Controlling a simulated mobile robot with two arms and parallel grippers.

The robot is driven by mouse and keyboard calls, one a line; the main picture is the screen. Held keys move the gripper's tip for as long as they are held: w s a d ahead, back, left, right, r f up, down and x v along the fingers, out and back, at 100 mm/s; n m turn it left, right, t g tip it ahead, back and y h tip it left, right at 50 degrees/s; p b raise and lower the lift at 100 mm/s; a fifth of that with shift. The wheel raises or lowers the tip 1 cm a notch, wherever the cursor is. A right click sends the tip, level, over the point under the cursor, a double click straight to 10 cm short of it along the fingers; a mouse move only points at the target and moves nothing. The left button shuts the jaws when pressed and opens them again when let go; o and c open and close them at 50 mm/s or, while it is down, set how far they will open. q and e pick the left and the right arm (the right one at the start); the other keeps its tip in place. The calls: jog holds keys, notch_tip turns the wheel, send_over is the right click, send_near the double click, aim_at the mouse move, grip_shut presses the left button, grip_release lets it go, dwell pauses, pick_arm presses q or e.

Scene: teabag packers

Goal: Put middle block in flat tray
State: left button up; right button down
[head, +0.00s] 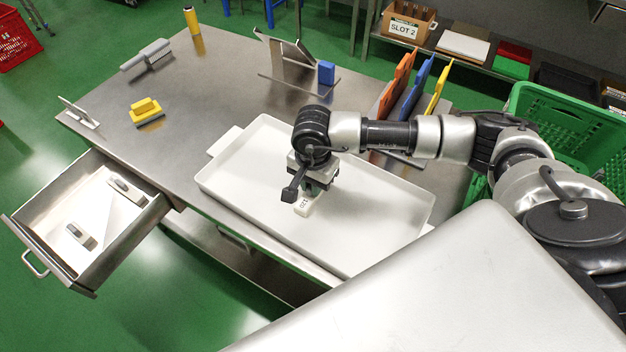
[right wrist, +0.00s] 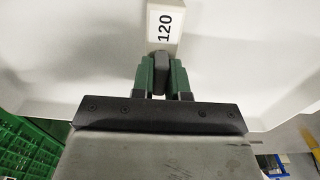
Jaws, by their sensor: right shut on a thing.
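The flat tray (head: 258,148) is white and shallow, with a low rim, and lies on the steel table. It fills much of the right wrist view (right wrist: 85,50). A small white block (head: 303,207) marked with a number is over the tray's middle; in the right wrist view the block (right wrist: 165,22) reads "120". My right gripper (head: 312,190) points down over the tray and is shut on the block. In the right wrist view the green fingers (right wrist: 160,75) meet at the block's near end. Whether the block touches the tray floor is unclear. My left gripper is not in view.
An open drawer (head: 150,215) at the left holds two small grey-and-white items. A yellow-handled brush (head: 147,110), a blue block (head: 326,73) and a metal stand (head: 285,60) are on the table. Coloured upright panels (head: 416,86) and a green crate (head: 570,125) are at the right.

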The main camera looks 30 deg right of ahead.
jog(key=shift+f, duration=0.15)
jog(key=c, duration=1.1)
grip_release()
jog(key=shift+r, duration=0.6)
notch_tip(320, 180, up, 11)
jog(key=shift+r+b, duration=0.1)
jog(key=shift+b, duration=0.85)
